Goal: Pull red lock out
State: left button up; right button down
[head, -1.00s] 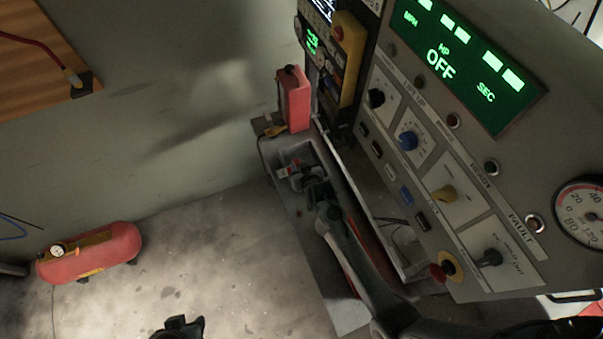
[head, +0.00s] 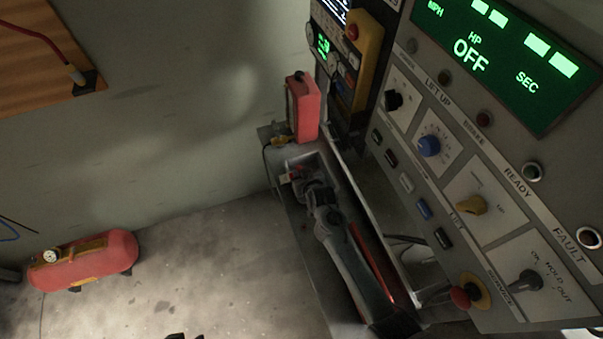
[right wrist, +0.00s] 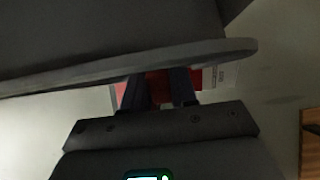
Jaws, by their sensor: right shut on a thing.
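The red lock shows as a small red and white piece (head: 289,176) at the far end of the grey tray beside the control panel. My right gripper (head: 303,183) is at the near side of it, and its arm runs along the tray. In the right wrist view the fingers (right wrist: 166,90) are shut on a red part (right wrist: 158,84), with a white label (right wrist: 212,76) beside it. A dark bar across that view hides the upper part. My left gripper (head: 185,337) only just shows at the bottom edge, and its fingers cannot be made out.
The panel (head: 480,200) with knobs and a red button (head: 460,297) stands close to the right of my right arm. A red air tank (head: 85,260) lies on the floor at left. The floor between is clear.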

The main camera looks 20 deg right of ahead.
jog(key=c, duration=0.8)
grip_release()
jog(key=shift+s, duration=0.1)
jog(key=shift+s+r, duration=0.25)
jog(key=p+v, duration=0.3)
jog(key=v, duration=0.6)
jog(key=shift+s+r, duration=0.2)
jog(key=shift+s, duration=0.1)
jog(key=shift+s+r, duration=0.1)
